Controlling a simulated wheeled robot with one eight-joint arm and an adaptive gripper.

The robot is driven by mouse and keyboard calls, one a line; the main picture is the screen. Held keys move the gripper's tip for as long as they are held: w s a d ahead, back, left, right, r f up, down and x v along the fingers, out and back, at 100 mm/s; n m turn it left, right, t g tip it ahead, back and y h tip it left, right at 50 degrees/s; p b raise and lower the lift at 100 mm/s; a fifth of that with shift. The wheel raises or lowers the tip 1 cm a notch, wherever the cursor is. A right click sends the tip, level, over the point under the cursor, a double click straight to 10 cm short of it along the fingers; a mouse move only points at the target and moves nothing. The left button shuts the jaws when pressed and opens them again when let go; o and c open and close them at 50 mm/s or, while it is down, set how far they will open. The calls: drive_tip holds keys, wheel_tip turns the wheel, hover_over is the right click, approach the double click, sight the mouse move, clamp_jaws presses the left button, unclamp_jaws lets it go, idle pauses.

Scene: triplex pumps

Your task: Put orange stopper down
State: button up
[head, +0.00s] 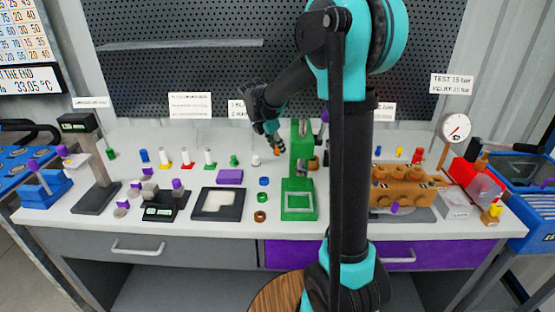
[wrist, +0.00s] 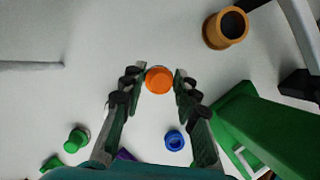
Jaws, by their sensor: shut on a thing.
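The orange stopper (wrist: 159,80) is between my gripper's fingertips (wrist: 158,82) in the wrist view, seen from its round top. My gripper (head: 275,143) is shut on it, and in the head view the orange stopper (head: 277,151) shows just below the fingers, close over the white bench (head: 150,214). I cannot tell whether its underside touches the bench. The gripper is just left of the green press (head: 300,170).
A brown hollow cup (wrist: 227,28) stands behind the press. The orange pump block (head: 404,184) is at the right. Bare bench surrounds the stopper.

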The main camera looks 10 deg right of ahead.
sight(276, 155)
drive_tip(key=shift+f, duration=2.5)
drive_tip(key=shift+f, duration=0.1)
drive_tip(key=o, duration=1.1)
drive_tip(key=v, duration=1.2)
